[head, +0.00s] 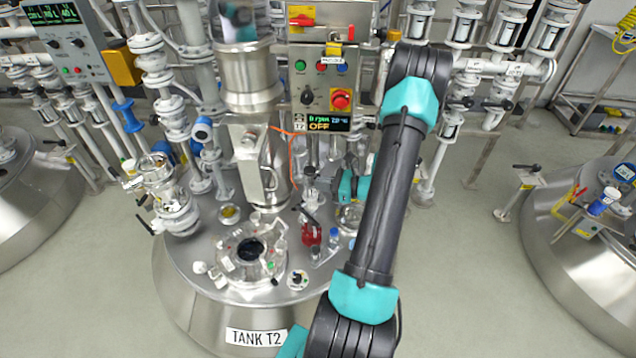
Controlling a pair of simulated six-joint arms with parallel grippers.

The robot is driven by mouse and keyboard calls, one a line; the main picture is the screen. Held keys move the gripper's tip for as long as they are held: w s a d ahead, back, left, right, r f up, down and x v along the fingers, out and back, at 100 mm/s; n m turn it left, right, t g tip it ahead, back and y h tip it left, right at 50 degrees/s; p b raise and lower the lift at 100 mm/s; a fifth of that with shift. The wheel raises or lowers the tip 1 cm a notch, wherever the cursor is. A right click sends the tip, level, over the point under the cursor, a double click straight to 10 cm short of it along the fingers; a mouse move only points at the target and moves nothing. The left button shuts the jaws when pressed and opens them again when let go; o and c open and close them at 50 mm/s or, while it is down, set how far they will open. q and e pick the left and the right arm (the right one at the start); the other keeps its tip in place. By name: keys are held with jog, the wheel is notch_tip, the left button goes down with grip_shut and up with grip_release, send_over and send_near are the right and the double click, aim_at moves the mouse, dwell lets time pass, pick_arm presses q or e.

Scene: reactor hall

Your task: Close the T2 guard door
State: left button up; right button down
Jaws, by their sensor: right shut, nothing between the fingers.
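Tank T2 (192,285) stands in the middle of the head view, with a steel agitator column (250,80) rising from its lid. Low on the column, a pale metal guard (250,140) has a curved steel door panel (275,175) at its right side. The panel appears swung out from the guard; its exact angle is hard to tell. My right arm reaches up from the bottom and bends back behind itself. My right gripper (312,197) is small and partly hidden, shut and empty, just right of the door panel; contact cannot be told. My left gripper is not in view.
A control box (328,75) with buttons and an OFF display is behind the column. An open round port (250,250), a red fitting (311,234) and small bottles crowd the lid. Glass and pipe fittings (172,195) stand at left.

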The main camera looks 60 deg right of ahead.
jog(key=x, duration=1.2)
